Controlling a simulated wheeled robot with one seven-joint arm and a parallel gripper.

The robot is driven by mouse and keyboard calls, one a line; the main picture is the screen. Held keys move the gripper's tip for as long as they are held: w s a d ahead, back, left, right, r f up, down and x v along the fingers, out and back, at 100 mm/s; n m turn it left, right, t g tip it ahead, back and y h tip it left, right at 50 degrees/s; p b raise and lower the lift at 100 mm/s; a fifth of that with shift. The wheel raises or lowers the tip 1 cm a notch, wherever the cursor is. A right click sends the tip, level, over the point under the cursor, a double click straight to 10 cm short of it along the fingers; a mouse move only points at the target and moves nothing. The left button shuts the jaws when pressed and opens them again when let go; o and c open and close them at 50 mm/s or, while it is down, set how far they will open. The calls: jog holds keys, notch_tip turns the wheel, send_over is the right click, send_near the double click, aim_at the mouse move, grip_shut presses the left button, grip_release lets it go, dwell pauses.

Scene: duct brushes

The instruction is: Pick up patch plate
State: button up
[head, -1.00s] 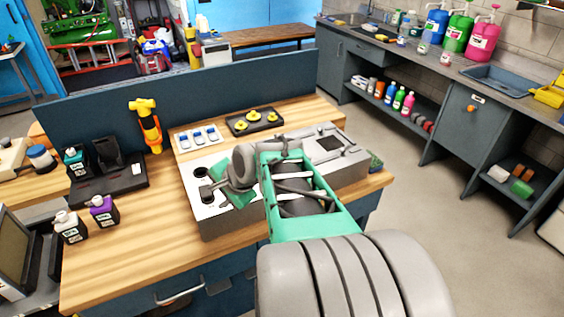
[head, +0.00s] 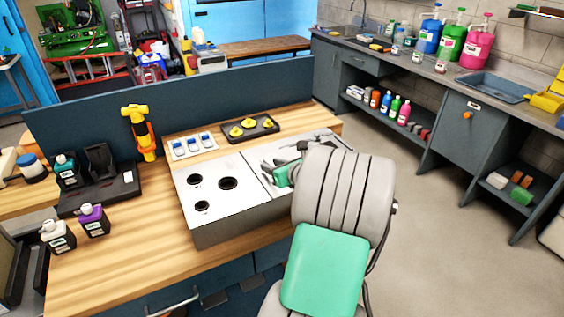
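The grey metal duct box (head: 245,205) stands on the wooden bench, with several round dark holes in the left part of its top. My gripper (head: 270,165) is low over the right part of the box top, to the right of a seam.
A black tray with yellow knobs (head: 250,127) and a tray of blue-and-white pieces (head: 192,146) sit behind the box. A yellow-orange tool (head: 140,133) stands at the blue back panel. Dark bottles (head: 94,220) stand left.

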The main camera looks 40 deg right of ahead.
grip_shut()
dwell(1.4)
